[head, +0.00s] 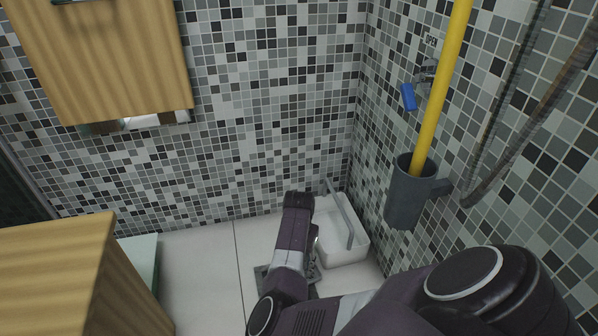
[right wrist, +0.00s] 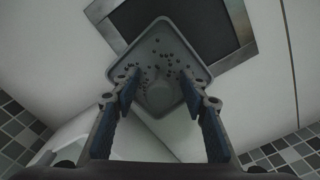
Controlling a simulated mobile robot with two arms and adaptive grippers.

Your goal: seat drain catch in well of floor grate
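The drain catch (right wrist: 172,42) is a grey square tray with rounded corners, small holes and a pale round middle. In the right wrist view it overlaps the near corner of the floor grate's metal frame (right wrist: 115,30), around a dark square well (right wrist: 215,25). My right gripper (right wrist: 159,84) has its fingers apart over the catch, one on each side of the pale middle, with gaps showing. I cannot tell whether the catch touches the floor. In the head view my arm hides the catch and most of the grate (head: 314,273). My left gripper is not in view.
A white bin (head: 345,254) stands close right of the grate. A grey holder (head: 402,200) with a yellow pole (head: 440,85) hangs on the right wall. A wooden cabinet (head: 60,270) is at the left. Pale floor (head: 195,270) is clear between cabinet and grate.

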